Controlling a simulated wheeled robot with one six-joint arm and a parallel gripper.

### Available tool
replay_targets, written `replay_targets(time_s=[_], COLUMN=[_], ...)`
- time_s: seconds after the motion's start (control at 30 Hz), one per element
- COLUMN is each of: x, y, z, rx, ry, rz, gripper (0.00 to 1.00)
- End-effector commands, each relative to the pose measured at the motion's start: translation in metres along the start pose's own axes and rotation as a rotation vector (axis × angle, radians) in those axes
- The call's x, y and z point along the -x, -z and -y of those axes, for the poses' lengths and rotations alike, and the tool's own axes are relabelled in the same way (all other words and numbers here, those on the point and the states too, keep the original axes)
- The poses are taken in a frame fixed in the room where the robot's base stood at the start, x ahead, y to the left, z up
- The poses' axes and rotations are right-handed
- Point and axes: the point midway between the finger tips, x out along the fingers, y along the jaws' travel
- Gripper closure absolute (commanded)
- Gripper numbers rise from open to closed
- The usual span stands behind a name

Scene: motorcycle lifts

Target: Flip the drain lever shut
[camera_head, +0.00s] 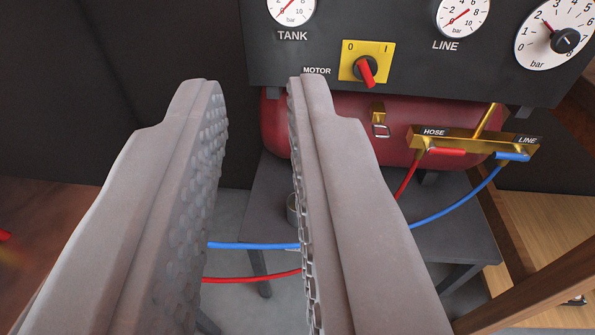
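My gripper (255,85) is open, its two grey textured fingers apart with nothing between them. It stands in front of the red tank (335,125) under the dark gauge panel. I cannot make out a lever labelled drain; the right finger hides part of the tank's underside. A brass fitting with a wire ring (380,130) sits on the tank front, right of the fingers. A small grey cup (292,208) stands below the tank, partly behind the right finger. A brass manifold (477,145) carries a red HOSE lever (446,151) and a blue LINE lever (512,156).
The panel (400,85) has TANK and LINE gauges, a bar dial (555,34) and a yellow MOTOR switch (367,63). A blue hose (450,208) and a red hose (250,280) pass behind the fingers. A dark stand (450,235) holds the tank. Wooden beams fill the right.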

Motion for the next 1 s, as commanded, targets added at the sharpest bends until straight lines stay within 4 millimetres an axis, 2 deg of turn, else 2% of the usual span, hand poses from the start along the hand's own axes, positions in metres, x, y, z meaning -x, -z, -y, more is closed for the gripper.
replay_targets(time_s=[0.03, 0.07, 0.1, 0.27, 0.57, 1.0], x=[-0.002, -0.004, -0.008, -0.032, -0.087, -0.159], y=[-0.001, -0.001, -0.002, -0.009, -0.032, -0.074], z=[0.001, 0.001, 0.002, 0.008, 0.023, 0.045], rx=[-0.001, -0.002, -0.004, -0.015, -0.035, -0.041], ry=[0.002, 0.003, 0.006, 0.018, 0.024, -0.032], rz=[0.007, 0.014, 0.028, 0.111, 0.32, 0.61], gripper=[0.92, 0.98, 1.0, 1.0, 1.0, 1.0])
